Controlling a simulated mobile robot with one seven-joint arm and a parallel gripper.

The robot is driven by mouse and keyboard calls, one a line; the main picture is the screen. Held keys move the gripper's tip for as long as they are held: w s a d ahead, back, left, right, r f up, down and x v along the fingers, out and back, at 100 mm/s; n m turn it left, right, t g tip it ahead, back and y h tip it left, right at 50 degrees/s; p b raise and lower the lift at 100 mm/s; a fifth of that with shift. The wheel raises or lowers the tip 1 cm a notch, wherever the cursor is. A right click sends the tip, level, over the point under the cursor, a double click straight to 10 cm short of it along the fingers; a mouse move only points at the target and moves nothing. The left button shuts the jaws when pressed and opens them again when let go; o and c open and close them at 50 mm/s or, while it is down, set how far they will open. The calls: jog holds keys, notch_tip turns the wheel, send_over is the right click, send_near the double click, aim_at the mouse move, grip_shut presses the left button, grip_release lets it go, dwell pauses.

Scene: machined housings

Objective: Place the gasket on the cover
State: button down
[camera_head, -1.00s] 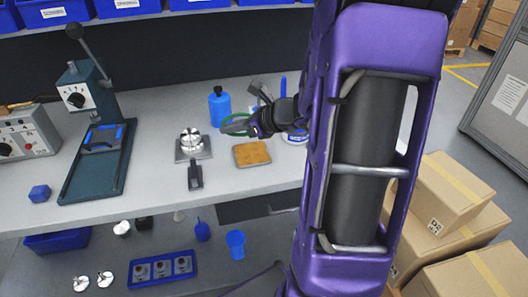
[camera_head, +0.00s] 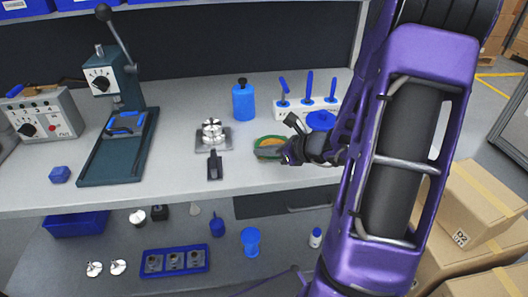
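The gasket is a thin green ring (camera_head: 259,141). It shows over a small orange-brown plate (camera_head: 270,144) on the bench, and I cannot tell whether it touches it. My gripper (camera_head: 272,153) reaches in from the right, its dark fingers at the ring's near side. It appears shut on the gasket, though the fingertips are small and partly merged with it. No part is clearly marked as the cover. A round silver metal part (camera_head: 212,130) sits on a grey square fixture with a black handle, left of my gripper.
A blue bottle (camera_head: 243,102) and a white rack (camera_head: 308,107) with blue-handled tools stand behind my gripper. A lever press (camera_head: 119,140) and a control box (camera_head: 42,117) stand at the left. Bare bench lies between press and fixture. Cardboard boxes (camera_head: 478,215) stand at the right.

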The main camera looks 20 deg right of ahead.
jog(key=shift+f, duration=0.15)
jog(key=c, duration=1.1)
grip_release()
jog(key=shift+o, duration=0.2)
jog(key=shift+r, duration=0.2)
jog(key=shift+r, duration=0.2)
jog(key=p+v, duration=0.2)
jog(key=v, duration=1)
jog(key=shift+f, duration=0.15)
jog(key=shift+a, duration=0.1)
